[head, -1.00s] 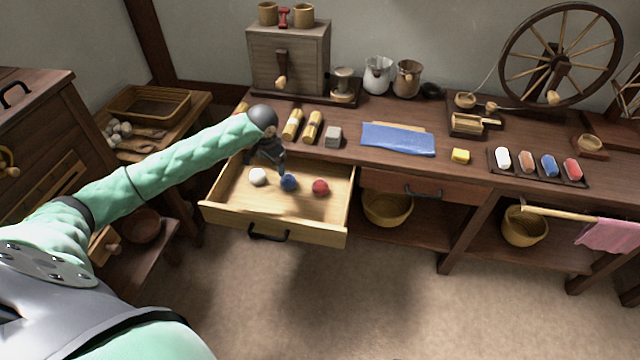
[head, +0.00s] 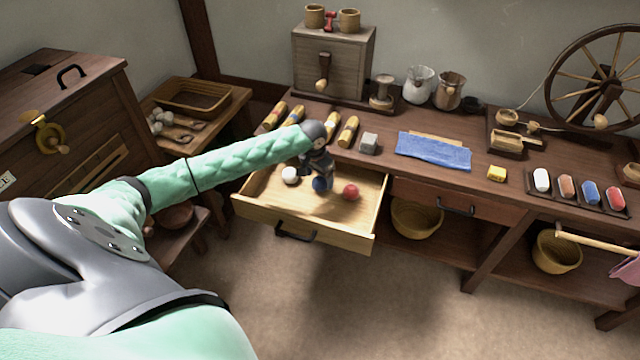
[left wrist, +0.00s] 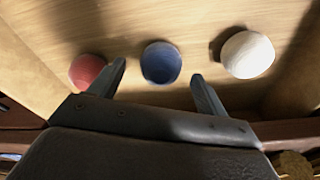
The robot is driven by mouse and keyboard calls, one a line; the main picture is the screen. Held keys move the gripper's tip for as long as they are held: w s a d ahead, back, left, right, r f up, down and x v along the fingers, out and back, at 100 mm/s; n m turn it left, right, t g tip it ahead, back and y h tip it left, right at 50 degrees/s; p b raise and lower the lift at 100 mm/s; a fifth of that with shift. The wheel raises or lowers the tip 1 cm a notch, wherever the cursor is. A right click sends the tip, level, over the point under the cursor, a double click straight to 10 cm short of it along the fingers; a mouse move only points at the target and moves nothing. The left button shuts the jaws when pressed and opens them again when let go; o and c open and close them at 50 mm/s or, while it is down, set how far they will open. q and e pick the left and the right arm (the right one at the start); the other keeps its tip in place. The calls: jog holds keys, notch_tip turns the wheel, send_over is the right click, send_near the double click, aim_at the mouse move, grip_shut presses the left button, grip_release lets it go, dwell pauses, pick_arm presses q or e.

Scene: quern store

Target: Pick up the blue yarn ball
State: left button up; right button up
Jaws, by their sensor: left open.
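The blue yarn ball (head: 320,185) lies in the open drawer (head: 300,236), between a white ball (head: 290,175) and a red ball (head: 351,192). My left gripper (head: 321,182) is over the drawer, right above the blue ball, and partly covers it in the head view. In the left wrist view the blue ball (left wrist: 161,62) shows beyond and between the two open fingers (left wrist: 160,80). The red ball (left wrist: 88,71) is outside one finger and the white ball (left wrist: 247,54) outside the other. The fingers hold nothing. My right gripper is not in view.
The drawer's walls stand around the balls. Baskets (head: 417,218) stand on the shelf below. The floor in front is clear.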

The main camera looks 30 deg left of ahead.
aim_at(319, 178)
pick_arm(q)
jog(key=f, duration=0.3)
jog(key=shift+w+f, duration=0.1)
jog(key=shift+w, duration=0.2)
jog(key=c, duration=1)
jog(key=shift+c, duration=0.2)
